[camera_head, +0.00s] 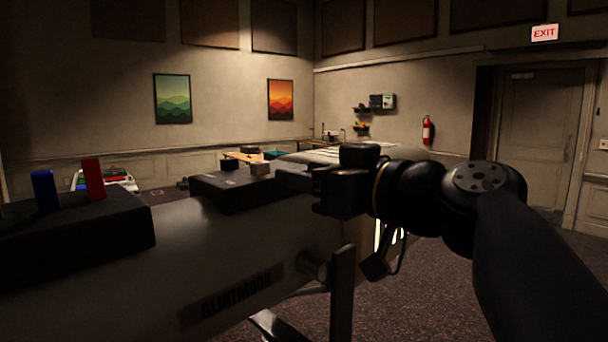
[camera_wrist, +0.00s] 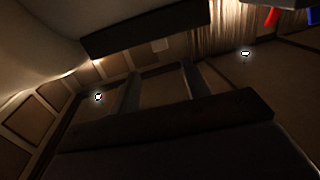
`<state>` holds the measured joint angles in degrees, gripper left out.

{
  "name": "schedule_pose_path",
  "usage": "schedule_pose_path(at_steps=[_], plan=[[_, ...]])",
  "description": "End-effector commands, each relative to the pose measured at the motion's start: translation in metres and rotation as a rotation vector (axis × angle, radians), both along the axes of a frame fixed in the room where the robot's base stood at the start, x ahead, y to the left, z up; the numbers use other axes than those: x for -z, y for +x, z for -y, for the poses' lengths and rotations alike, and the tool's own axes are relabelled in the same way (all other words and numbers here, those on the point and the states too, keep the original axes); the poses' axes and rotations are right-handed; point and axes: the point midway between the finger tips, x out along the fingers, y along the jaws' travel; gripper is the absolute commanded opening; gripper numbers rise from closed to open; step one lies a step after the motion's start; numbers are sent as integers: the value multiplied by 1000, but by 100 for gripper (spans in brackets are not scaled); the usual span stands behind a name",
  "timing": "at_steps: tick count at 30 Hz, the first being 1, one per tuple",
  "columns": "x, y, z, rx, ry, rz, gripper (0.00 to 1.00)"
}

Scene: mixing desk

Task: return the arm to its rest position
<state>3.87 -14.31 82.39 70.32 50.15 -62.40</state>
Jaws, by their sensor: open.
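My arm comes in from the lower right of the head view. Its wrist is at the right of the desk, and my gripper (camera_head: 332,190) points left beside the desk's near end. My gripper is open, and I see nothing held in it. The fingertips are hard to make out against the dark block behind them. The wrist view is tilted and dark. A broad dark shape fills its lower part; I cannot tell whether it is part of my gripper.
A long metal desk (camera_head: 235,258) runs along the left. On it stand a dark block with blue (camera_head: 45,190) and red (camera_head: 93,180) upright pieces and a low black block (camera_head: 225,195) with knobs. Carpet (camera_head: 440,290) is open at the right, towards a door (camera_head: 540,135).

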Motion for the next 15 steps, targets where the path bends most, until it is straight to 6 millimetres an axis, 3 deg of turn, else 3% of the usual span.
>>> schedule_pose_path(at_steps=[8,15], plan=[[-1,5,-5,-4,1,-1,45],[-2,28,-27,-7,0,-3,45]])
